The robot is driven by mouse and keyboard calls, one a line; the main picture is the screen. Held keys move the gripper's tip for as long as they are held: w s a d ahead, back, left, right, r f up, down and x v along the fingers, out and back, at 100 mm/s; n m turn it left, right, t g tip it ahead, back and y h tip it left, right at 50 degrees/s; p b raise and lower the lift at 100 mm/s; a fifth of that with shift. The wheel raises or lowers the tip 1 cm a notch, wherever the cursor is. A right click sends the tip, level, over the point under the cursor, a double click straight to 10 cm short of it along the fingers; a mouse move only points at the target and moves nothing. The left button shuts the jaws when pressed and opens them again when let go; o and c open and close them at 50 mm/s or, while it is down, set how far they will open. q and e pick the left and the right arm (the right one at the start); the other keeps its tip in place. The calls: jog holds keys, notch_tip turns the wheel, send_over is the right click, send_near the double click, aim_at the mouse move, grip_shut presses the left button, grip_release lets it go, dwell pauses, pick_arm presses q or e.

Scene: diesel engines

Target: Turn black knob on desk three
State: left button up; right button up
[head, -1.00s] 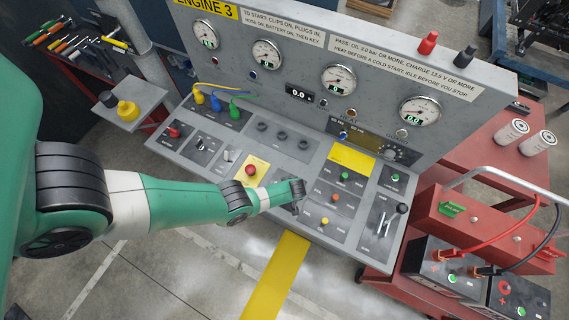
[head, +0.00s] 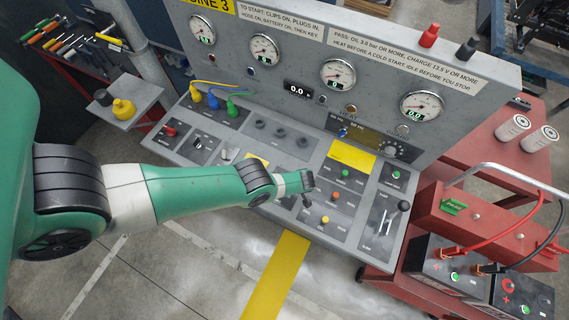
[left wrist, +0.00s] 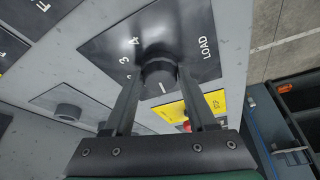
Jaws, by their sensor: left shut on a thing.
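The desk (head: 215,125) carries a sign at its top left, cut off by the frame edge, ending in a 3. In the left wrist view a black knob (left wrist: 160,78) with a white line stands on a dark plate (left wrist: 130,45) marked LOAD and with numbers. My left gripper (left wrist: 161,88) is shut on this knob, one finger at each side. In the head view my left gripper (head: 307,196) is over the front middle of the desk, and its wrist hides the knob there. My right gripper is in neither view.
Green (head: 346,174), orange (head: 334,196) and yellow (head: 325,220) buttons lie right of my left gripper. A lever (head: 403,206) stands at the desk's right end. Several plugs with cables (head: 212,101) are at the left. A yellow plate (left wrist: 205,105) with a red button lies near the fingers.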

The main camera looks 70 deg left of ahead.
pick_arm(q)
jog(key=shift+f, duration=0.1)
jog(key=o, duration=1.4)
jog(key=p+v, duration=0.6)
jog(key=v, duration=0.1)
jog(key=shift+r, duration=0.3)
